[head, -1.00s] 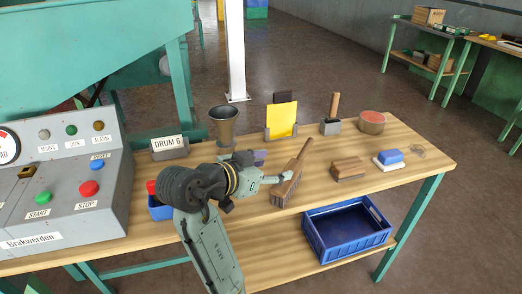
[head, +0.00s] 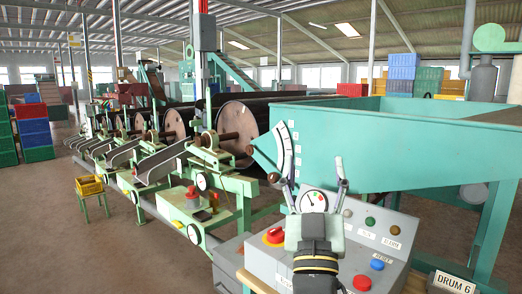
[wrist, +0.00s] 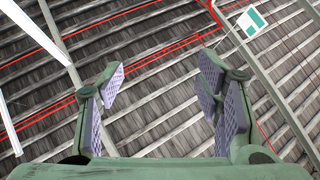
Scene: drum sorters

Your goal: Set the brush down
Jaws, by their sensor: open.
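My gripper (head: 313,176) is raised in front of the control panel in the head view, its fingers pointing up and spread apart. In the wrist view my gripper (wrist: 162,75) is open, with nothing between the ridged pads; only the roof shows beyond them. The brush is in neither view now, so its present resting place cannot be seen.
The grey control panel (head: 385,240) with buttons stands close behind and right of my gripper. The teal hopper (head: 400,150) rises behind it. A DRUM 6 sign (head: 455,282) is at lower right. A row of drum machines (head: 190,150) recedes left, beside open floor (head: 90,245).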

